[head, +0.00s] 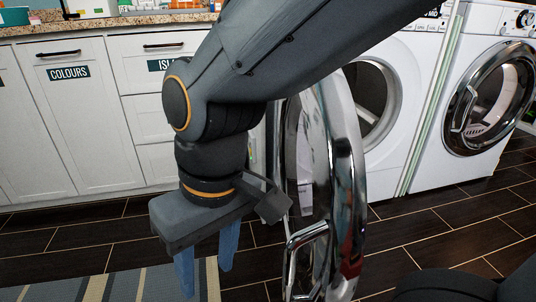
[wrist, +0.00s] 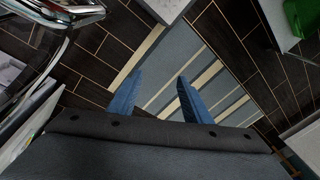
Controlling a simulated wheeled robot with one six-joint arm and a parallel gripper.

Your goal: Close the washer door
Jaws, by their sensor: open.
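The washer door (head: 345,190) is a round glass door with a thick chrome rim, and it stands swung wide open, seen nearly edge-on. Its chrome handle (head: 306,255) shows low on the near side. The white washer (head: 404,80) is behind it, its round opening (head: 370,100) uncovered and partly hidden by the door. My gripper (head: 206,272) is open and empty, pointing down, left of the door and apart from its handle. In the wrist view my gripper (wrist: 155,100) has nothing between its blue fingers. The chrome rim (wrist: 60,15) shows at that view's upper left.
A second front-loading machine (head: 490,100) with a closed door stands at right. White cabinets (head: 80,120) labelled "COLOURS" line the back left under a granite counter (head: 120,22).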

